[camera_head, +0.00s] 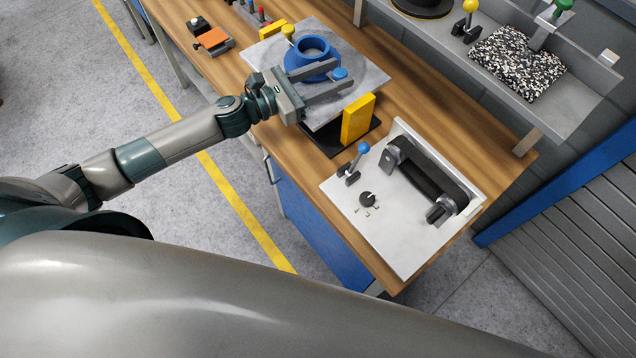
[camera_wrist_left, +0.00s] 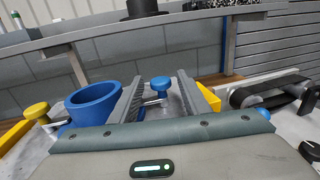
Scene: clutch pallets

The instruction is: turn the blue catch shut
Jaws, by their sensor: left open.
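The blue catch (camera_head: 340,73) has a round blue knob and sits on the grey plate, right of the blue ring. In the left wrist view the blue knob (camera_wrist_left: 160,84) shows on a metal bar between the two fingers. My left gripper (camera_head: 344,76) is open, its fingers reaching in from the left over the plate, with the knob between their tips. I cannot tell whether either finger touches it. In the left wrist view the left gripper (camera_wrist_left: 163,79) has a finger on each side of the knob. My right gripper is not in view.
A blue ring (camera_head: 305,52) and a yellow knob (camera_head: 288,31) are beside the fingers. A yellow block (camera_head: 357,119) stands at the plate's near corner. A white panel (camera_head: 398,232) carries a blue-knobbed lever (camera_head: 362,148) and a black belt (camera_head: 430,176). A shelf runs behind.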

